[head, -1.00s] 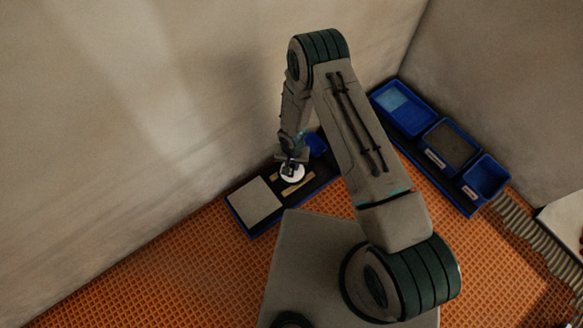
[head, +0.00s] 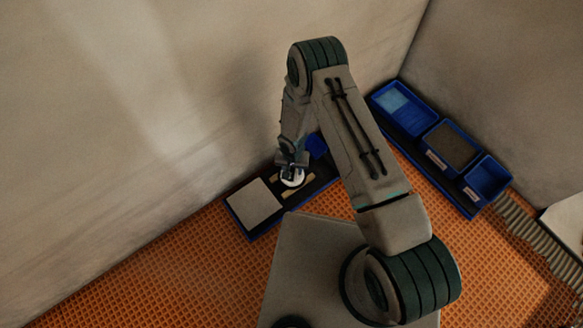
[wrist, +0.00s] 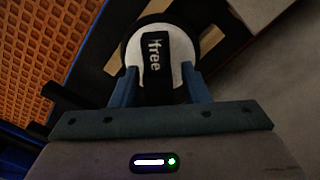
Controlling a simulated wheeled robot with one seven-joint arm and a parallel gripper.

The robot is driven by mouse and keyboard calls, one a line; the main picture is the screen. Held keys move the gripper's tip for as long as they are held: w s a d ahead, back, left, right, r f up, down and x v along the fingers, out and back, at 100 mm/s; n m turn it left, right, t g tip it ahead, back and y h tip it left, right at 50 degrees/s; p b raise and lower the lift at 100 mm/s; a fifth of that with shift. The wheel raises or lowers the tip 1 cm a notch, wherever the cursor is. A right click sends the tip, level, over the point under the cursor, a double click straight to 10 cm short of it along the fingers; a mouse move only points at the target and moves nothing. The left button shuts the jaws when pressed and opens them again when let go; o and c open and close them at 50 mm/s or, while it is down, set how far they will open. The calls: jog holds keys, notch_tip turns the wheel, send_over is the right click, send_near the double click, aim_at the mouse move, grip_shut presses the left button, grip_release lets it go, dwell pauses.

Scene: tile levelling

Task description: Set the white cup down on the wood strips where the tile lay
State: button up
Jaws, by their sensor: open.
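The white cup (head: 292,180) is at the wood strips (head: 307,188) on the dark blue-edged tray in the head view. In the wrist view the cup (wrist: 181,72) carries a black label reading "free", and the wood strips (wrist: 114,66) show on both sides of it. My gripper (head: 292,167) is over the cup. In the wrist view my gripper (wrist: 160,77) is open, with one finger on each side of the cup. I cannot tell whether the fingers touch it. The cup's base is hidden. The grey tile (head: 254,203) lies on the tray left of the cup.
A small blue bin (head: 316,145) stands at the tray's far end, close behind the cup. The wall rises just behind the tray. Several blue bins (head: 487,178) stand along the right wall. The orange grid floor (head: 180,268) is clear at the left.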

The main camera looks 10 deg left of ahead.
notch_tip(320, 180, up, 12)
jog(key=p, duration=0.4)
jog(key=shift+r+p, duration=0.1)
jog(key=shift+p, duration=0.2)
jog(key=w+d+r, duration=0.1)
jog(key=d+r, duration=0.4)
jog(key=r, duration=0.4)
jog(key=w+d+r+t, duration=0.1)
jog(key=d+r, duration=0.4)
jog(key=r, duration=0.4)
jog(key=w+d+r, duration=0.1)
jog(key=d+r, duration=0.4)
jog(key=r, duration=0.4)
jog(key=s+d+r, duration=0.5)
jog(key=s+r, duration=0.3)
jog(key=s+d+r, duration=0.5)
jog(key=s+r, duration=0.2)
jog(key=s, duration=0.1)
jog(key=shift+d+r+m, duration=0.2)
jog(key=shift+r+m, duration=0.1)
jog(key=shift+r, duration=0.1)
jog(key=shift+s, duration=0.1)
jog(key=shift+c, duration=0.6)
jog(key=shift+d, duration=0.1)
